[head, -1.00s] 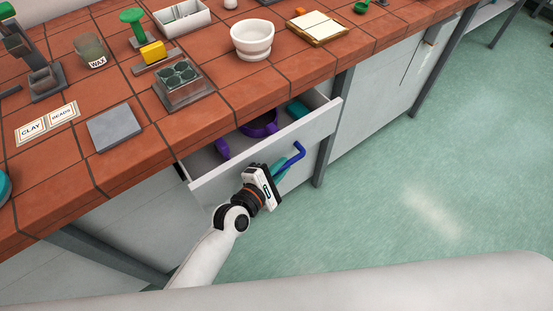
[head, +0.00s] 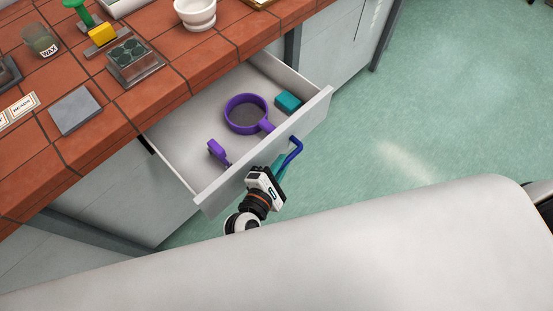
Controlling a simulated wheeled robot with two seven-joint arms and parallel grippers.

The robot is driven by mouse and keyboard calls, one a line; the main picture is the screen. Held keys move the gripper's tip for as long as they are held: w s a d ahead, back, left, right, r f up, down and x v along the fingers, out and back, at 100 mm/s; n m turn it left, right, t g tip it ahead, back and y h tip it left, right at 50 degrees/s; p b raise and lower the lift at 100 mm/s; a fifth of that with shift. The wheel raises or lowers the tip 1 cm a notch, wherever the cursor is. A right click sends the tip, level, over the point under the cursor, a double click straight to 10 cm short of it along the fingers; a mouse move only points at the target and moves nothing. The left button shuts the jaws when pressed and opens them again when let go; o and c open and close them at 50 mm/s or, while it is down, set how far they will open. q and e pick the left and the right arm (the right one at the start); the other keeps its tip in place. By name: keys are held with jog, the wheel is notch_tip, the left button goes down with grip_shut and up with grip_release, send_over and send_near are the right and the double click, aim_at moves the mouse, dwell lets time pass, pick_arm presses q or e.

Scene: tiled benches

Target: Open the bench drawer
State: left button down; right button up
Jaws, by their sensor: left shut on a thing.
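The white bench drawer (head: 262,151) stands well out from under the tiled bench (head: 150,105), its inside open to view. A blue bar handle (head: 294,150) is on its front panel. My left gripper (head: 280,167) is at the front panel, shut on the handle, with its teal fingers by the handle's lower end. The part of the handle between the fingers is hidden. My right gripper is not in view.
In the drawer lie a purple round sieve (head: 246,113), a smaller purple object (head: 217,151) and a teal block (head: 288,102). A grey slab (head: 76,110) and a stand with dark cups (head: 131,60) sit on the bench. Green floor right of the drawer is clear.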

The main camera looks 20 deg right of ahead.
pick_arm(q)
jog(key=c, duration=1.4)
grip_release()
jog(key=v, duration=1.2)
